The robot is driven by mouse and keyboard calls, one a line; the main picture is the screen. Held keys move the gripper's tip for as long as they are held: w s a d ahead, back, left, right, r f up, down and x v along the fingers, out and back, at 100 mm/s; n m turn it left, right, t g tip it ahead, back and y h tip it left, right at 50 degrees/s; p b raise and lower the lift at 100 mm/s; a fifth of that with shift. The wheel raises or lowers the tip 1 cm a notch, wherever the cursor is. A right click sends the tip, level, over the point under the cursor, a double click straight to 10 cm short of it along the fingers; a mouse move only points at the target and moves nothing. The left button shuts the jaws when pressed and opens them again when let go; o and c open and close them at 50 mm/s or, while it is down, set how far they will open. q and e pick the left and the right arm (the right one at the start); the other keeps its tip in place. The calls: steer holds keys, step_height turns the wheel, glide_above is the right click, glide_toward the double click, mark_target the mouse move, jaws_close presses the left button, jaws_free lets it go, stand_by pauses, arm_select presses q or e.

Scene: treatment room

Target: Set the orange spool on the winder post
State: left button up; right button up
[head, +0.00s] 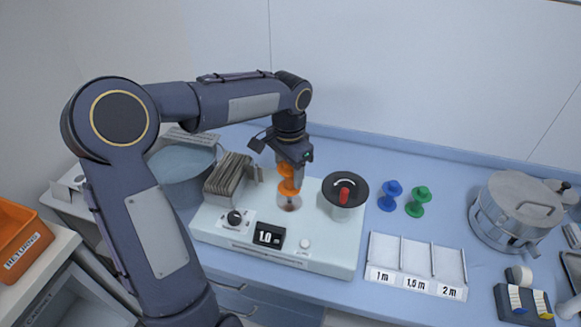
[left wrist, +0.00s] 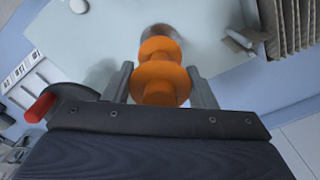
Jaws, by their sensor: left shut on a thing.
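The orange spool (head: 288,187) is upright in my left gripper (head: 290,165), over the white winder (head: 215,222). The left wrist view shows the spool (left wrist: 160,78) between the two fingers of my left gripper (left wrist: 160,88). A pale round base with a reddish-brown centre (head: 291,206) lies right below the spool on the winder's top; it is partly hidden by the spool in the left wrist view. The winder post itself does not show clearly. I cannot tell whether the spool touches the post or hangs above it. My right gripper is out of view.
The winder carries a black disc (head: 332,183) with a red knob, a display reading 1.0 (head: 268,236) and upright grey plates (head: 228,178). Blue (head: 390,196) and green (head: 418,202) spools stand right of it. A labelled tray (head: 415,289) and steel pot (head: 512,225) are farther right.

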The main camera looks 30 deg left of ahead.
mark_target(290, 185)
arm_select(q)
step_height(290, 185, down, 4)
steer(key=b, duration=0.2)
steer(key=shift+b, duration=0.4)
stand_by(0.9)
steer(key=shift+f, duration=0.6)
stand_by(0.4)
steer(key=o, duration=0.7)
step_height(290, 185, up, 11)
steer(key=p, duration=0.9)
